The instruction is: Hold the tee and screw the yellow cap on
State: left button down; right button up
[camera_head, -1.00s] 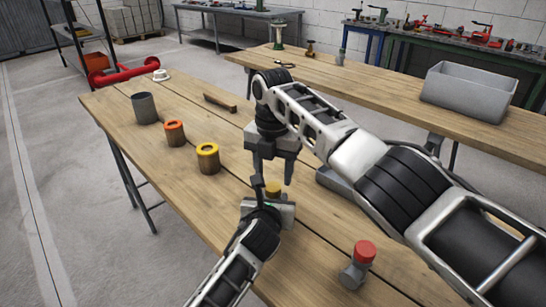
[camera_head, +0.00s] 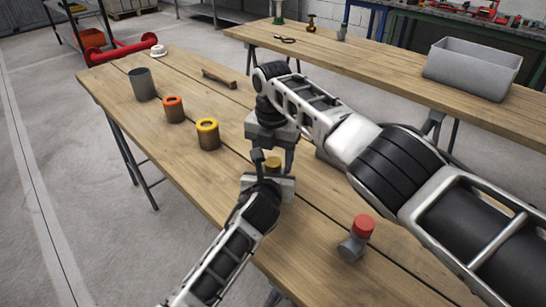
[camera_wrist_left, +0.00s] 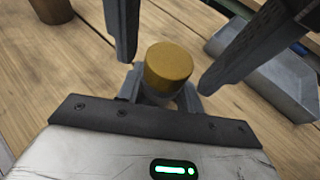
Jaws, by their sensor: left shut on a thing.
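The yellow cap (camera_head: 273,163) sits upright on top of the tee, and I cannot tell how far it is screwed on. It also shows in the left wrist view (camera_wrist_left: 168,68). My left gripper (camera_head: 267,182) is shut on the tee (camera_wrist_left: 158,96), which is mostly hidden below the cap and between the fingers. My right gripper (camera_head: 274,155) hangs above, pointing down. In the left wrist view its two fingers (camera_wrist_left: 190,50) are wide apart, one on each side of the cap, with clear gaps to it.
A tee with a red cap (camera_head: 357,238) stands at the front right. Yellow-rimmed (camera_head: 207,134), orange-rimmed (camera_head: 173,109) and grey (camera_head: 142,85) cups stand at the left. A grey bin (camera_head: 472,68) is on the back table.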

pick_arm(q)
jog(key=shift+a+f, duration=0.1)
jog(key=shift+f, duration=0.15)
pick_arm(e)
jog(key=shift+r, duration=2.25)
jog(key=shift+c, duration=0.5)
notch_tip(320, 180, up, 4)
jog(key=shift+f, duration=0.25)
jog(key=shift+f, duration=0.1)
jog(key=shift+f, duration=3.95)
jog(key=shift+c, duration=0.3)
